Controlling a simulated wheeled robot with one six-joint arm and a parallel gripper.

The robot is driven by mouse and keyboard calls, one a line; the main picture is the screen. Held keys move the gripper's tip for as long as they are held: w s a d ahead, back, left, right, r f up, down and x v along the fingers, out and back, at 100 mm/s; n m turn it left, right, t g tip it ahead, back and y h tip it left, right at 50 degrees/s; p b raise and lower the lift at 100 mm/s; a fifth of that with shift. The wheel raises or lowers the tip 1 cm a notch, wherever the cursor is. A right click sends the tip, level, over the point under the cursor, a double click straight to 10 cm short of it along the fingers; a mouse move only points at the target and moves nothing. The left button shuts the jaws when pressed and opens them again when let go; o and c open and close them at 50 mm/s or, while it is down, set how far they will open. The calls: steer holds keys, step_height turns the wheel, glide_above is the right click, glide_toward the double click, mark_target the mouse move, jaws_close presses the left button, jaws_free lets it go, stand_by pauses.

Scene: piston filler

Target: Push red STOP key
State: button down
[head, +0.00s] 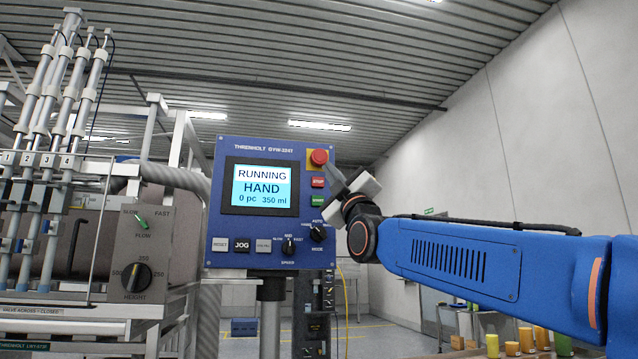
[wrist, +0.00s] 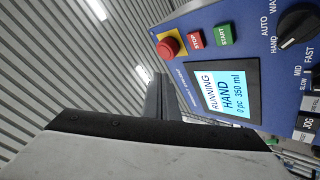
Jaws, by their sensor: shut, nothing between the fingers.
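The red STOP key (head: 318,182) is a small rectangle on the blue control panel (head: 226,146), just below the red emergency mushroom button (head: 318,157) and above the green START key (head: 318,200). In the wrist view the STOP key (wrist: 195,40) lies between the mushroom button (wrist: 168,46) and the START key (wrist: 223,35). The screen (head: 262,187) reads RUNNING, HAND, 0 pc, 350 ml. My gripper (head: 337,177) is shut and empty, close to the panel's right edge beside the keys. In the wrist view my gripper (wrist: 160,90) points toward the panel; contact with a key cannot be made out.
Below the screen are RESET (head: 220,244) and JOG (head: 242,245) keys, a SPEED knob (head: 288,246) and a MODE knob (head: 318,233). The filler frame with upright cylinders stands left. Several coloured containers stand on a table at lower right.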

mark_target(323, 182)
steer(key=shift+w+a, duration=0.4)
steer(key=shift+w, duration=1)
steer(key=shift+w+a, duration=0.4)
steer(key=shift+w, duration=0.95)
steer(key=shift+w+a, duration=0.4)
steer(key=shift+w, duration=1)
steer(key=shift+w, duration=0.1)
steer(key=shift+w+a, duration=0.1)
steer(key=shift+w, duration=0.2)
steer(key=shift+w+a, duration=0.1)
steer(key=shift+w, duration=0.25)
steer(key=shift+s, duration=0.1)
steer(key=shift+s+d, duration=0.2)
steer(key=shift+s, duration=0.45)
steer(key=shift+s, duration=0.1)
steer(key=shift+s+d, duration=0.25)
steer(key=shift+s, duration=0.5)
steer(key=shift+s+d, duration=0.2)
steer(key=shift+s, duration=0.6)
steer(key=shift+s+d, duration=0.25)
steer(key=shift+s, duration=0.5)
